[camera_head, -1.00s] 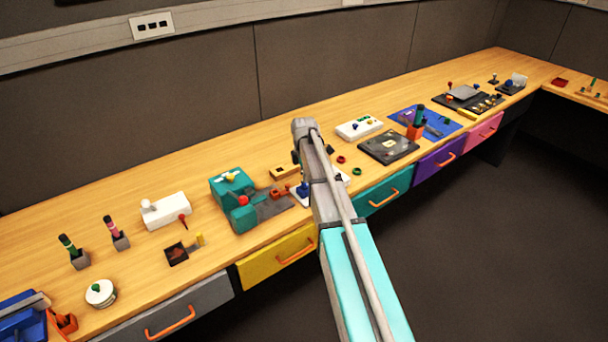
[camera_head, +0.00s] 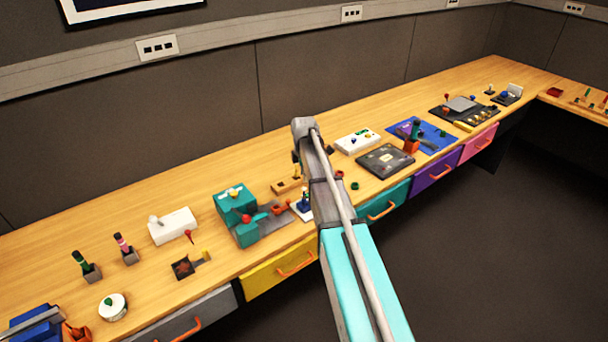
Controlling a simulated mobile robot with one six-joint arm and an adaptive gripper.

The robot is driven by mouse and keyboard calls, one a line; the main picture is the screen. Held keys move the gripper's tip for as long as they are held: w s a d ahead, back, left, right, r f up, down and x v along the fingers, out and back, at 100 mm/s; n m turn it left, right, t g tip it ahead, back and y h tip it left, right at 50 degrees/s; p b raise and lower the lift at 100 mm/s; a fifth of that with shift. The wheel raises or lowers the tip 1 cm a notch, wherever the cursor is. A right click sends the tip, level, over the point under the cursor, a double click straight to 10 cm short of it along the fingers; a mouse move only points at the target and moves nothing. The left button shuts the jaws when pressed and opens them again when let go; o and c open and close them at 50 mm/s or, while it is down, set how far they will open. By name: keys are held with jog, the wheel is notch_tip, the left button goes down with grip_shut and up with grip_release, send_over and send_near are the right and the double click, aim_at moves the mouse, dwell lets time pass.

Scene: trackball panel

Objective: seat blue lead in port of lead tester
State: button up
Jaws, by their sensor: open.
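My arm reaches up the middle of the view and ends over the bench. My gripper (camera_head: 296,160) is mostly hidden behind my own arm; only dark parts show at its sides, with the jaws apart. A white box (camera_head: 357,141) with a green patch and a small blue piece on top stands just right of my arm's end; it may be the lead tester. I cannot make out a blue lead or a port for certain. A blue upright piece (camera_head: 305,196) on a white base shows left of my arm, partly covered by it.
The wooden bench holds a teal machine (camera_head: 236,208), a white box (camera_head: 172,226) with a red piece beside it, a dark panel (camera_head: 385,160) and a blue mat (camera_head: 432,130). Coloured drawers line its front. The bench strip along the wall is mostly clear.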

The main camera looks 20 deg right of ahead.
jog(key=shift+r+p, duration=1.2)
jog(key=shift+r, duration=0.3)
jog(key=shift+s, duration=0.1)
jog(key=s+a+m, duration=0.3)
jog(key=s+m, duration=0.2)
jog(key=s, duration=0.4)
jog(key=s+a+m, duration=0.4)
jog(key=s+m, duration=0.2)
jog(key=s, duration=0.3)
jog(key=s+a+m, duration=0.4)
jog(key=s+m, duration=0.2)
jog(key=s, duration=0.3)
jog(key=shift+s+d, duration=0.1)
jog(key=shift+d, duration=0.05)
